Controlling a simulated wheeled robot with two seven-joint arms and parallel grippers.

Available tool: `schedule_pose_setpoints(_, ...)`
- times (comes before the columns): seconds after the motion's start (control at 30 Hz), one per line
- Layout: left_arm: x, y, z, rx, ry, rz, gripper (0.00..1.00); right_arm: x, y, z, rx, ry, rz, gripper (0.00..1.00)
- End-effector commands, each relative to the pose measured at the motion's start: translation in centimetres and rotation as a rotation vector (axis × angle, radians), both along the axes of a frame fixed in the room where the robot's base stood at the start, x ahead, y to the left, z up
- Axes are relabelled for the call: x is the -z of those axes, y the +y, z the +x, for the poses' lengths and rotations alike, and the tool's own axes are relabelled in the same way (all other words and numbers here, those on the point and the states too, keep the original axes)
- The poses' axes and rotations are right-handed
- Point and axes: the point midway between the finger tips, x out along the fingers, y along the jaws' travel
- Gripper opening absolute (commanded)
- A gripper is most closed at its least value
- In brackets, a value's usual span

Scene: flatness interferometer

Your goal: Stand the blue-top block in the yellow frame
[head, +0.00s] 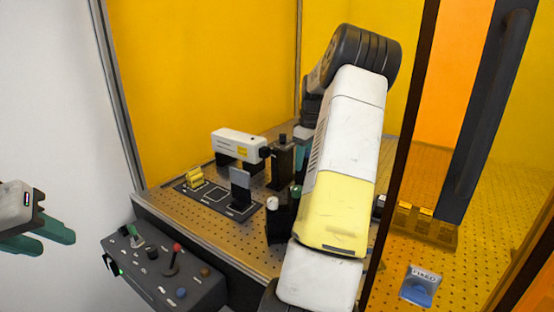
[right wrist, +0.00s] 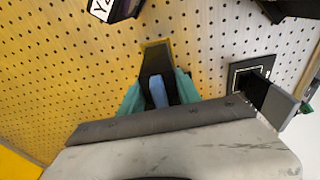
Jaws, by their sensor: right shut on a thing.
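In the right wrist view my right gripper (right wrist: 158,98) has its green fingers shut on the blue-top block (right wrist: 158,92), whose blue face shows between them. A dark tapered shape extends beyond the blue face. In the head view my right arm hides most of this spot. My left gripper (head: 45,232) is at the left edge, open and empty, with green fingers apart, away from the board.
A dark plate with a grey upright block (head: 240,185) and small yellow pieces (head: 194,178) lies on the perforated board. A white instrument (head: 238,144) stands behind. A control box (head: 165,272) is in front.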

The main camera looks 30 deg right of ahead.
Motion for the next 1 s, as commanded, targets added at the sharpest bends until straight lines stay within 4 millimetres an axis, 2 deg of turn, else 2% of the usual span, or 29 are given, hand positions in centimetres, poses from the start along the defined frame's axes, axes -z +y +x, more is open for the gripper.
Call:
schedule_pose_setpoints(0.13,0.0,0.0,0.0,0.000,0.000,0.000,0.36,0.1,0.0,0.0,0.000,0.000,0.000,0.00)
schedule_pose_setpoints(0.17,0.0,0.0,0.0,0.000,0.000,0.000,0.36,0.1,0.0,0.0,0.000,-0.001,0.000,0.44)
schedule_pose_setpoints(0.27,0.0,0.0,0.0,0.000,0.000,0.000,0.36,0.1,0.0,0.0,0.000,0.000,0.000,0.63)
schedule_pose_setpoints(0.63,0.0,0.0,0.0,0.000,0.000,0.000,0.36,0.0,0.0,0.0,0.000,0.000,0.000,0.65)
schedule_pose_setpoints(1.0,0.0,0.0,0.0,0.000,0.000,0.000,0.36,-2.2,0.0,0.0,0.000,0.000,-0.001,0.65)
